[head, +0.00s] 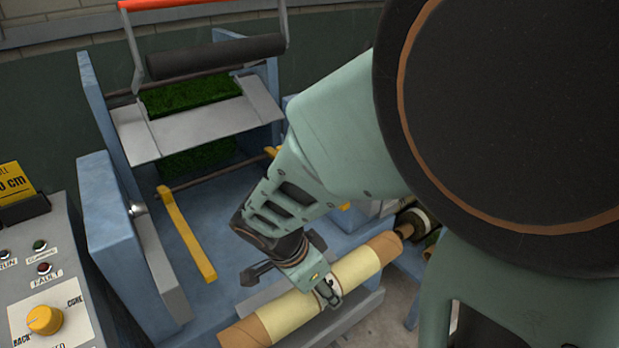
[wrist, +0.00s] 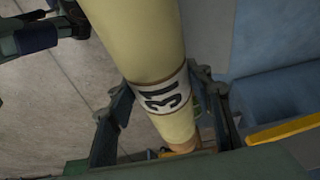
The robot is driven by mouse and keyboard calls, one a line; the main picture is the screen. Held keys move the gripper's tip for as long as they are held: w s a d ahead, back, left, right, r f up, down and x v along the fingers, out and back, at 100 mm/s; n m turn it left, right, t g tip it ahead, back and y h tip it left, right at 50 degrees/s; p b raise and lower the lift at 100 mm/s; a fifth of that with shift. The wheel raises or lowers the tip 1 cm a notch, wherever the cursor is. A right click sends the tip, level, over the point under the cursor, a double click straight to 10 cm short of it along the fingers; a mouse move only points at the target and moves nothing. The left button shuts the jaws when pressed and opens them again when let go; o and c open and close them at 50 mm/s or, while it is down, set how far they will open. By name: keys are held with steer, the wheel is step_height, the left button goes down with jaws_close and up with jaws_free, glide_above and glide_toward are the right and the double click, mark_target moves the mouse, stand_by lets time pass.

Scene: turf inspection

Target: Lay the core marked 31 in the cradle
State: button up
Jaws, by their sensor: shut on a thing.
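The core marked 31 (head: 362,264) is a long pale yellow roll with brown ends, slanting across the lower middle of the head view. In the wrist view the core (wrist: 135,35) shows a white band with a black 31. My gripper (head: 325,288) is shut around the core at this band, one finger on each side. The cradle seems to be the blue bed (head: 235,255) with grey side plates, a left one (head: 165,275) and a right one (head: 350,318). The core overlaps the right plate in the picture; I cannot tell whether they touch.
A blue frame with a black roller (head: 215,56), red handle and green turf stands behind. A control box (head: 45,290) with an orange knob is at left. Other rolls (head: 412,222) lie at right, partly hidden by my arm.

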steer(key=shift+f+b, duration=0.1)
steer(key=shift+b, duration=0.4)
steer(key=shift+w+f+b, duration=0.1)
steer(key=shift+f+b, duration=0.3)
steer(key=w+f+b, duration=0.1)
steer(key=f+b, duration=0.1)
steer(key=w+a+f+b, duration=0.1)
steer(key=f+b, duration=0.2)
steer(key=a+f+b, duration=0.1)
steer(key=f+b, duration=0.1)
steer(key=b, duration=0.1)
steer(key=shift+w+f, duration=0.4)
steer(key=o, duration=1.6)
